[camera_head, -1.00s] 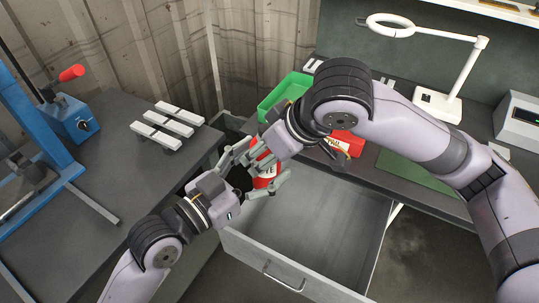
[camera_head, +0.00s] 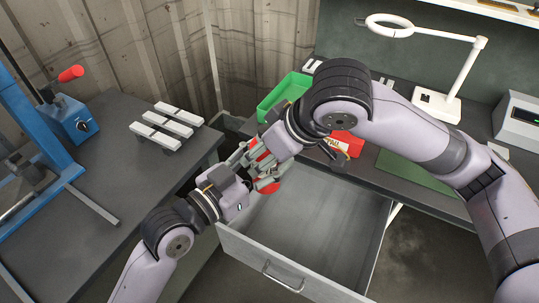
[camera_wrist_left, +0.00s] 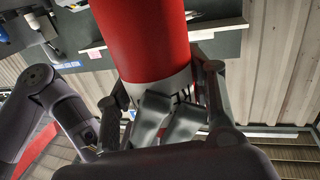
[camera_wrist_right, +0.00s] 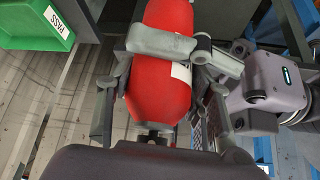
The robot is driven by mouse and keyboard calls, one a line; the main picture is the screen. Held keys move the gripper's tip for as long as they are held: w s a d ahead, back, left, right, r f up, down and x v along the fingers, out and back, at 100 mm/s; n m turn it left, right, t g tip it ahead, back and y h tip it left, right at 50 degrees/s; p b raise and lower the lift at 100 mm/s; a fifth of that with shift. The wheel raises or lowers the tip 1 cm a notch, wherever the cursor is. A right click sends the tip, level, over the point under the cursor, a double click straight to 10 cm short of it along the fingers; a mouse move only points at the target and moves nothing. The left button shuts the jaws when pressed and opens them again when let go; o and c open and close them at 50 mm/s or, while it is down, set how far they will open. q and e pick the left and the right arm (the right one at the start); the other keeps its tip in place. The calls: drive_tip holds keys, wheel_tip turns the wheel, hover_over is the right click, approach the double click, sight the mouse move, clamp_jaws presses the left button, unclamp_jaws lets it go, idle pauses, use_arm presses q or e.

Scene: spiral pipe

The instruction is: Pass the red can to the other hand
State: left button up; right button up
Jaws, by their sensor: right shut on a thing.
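The red can (camera_head: 272,188) is between my two hands above the open drawer, mostly hidden by fingers in the head view. My right gripper (camera_head: 262,157) is shut on it from above. In the right wrist view the red can (camera_wrist_right: 163,85) fills the middle, with a white label patch at its side. My left gripper (camera_head: 252,178) is at the can from the lower left. In the left wrist view the can (camera_wrist_left: 145,35) stands close in front of its fingers. A grey finger lies across the can in the right wrist view; whether the left fingers are closed on it is unclear.
The open drawer (camera_head: 325,220) is below the hands. A green bin (camera_head: 280,95) and a red box (camera_head: 347,142) are on the workbench behind my right arm. A lamp (camera_head: 437,100) stands further right. Metal bars (camera_head: 160,132) and a blue press (camera_head: 70,125) occupy the left table.

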use_arm(q)
drive_tip(key=shift+s+d+r, duration=0.1)
drive_tip(key=shift+s+d, duration=0.1)
drive_tip(key=c, duration=0.8)
use_arm(e)
drive_tip(key=shift+w+a+r, duration=0.1)
drive_tip(key=shift+r, duration=0.05)
drive_tip(key=o, duration=1.5)
use_arm(q)
drive_tip(key=shift+f, duration=0.2)
use_arm(e)
drive_tip(key=shift+r, duration=0.15)
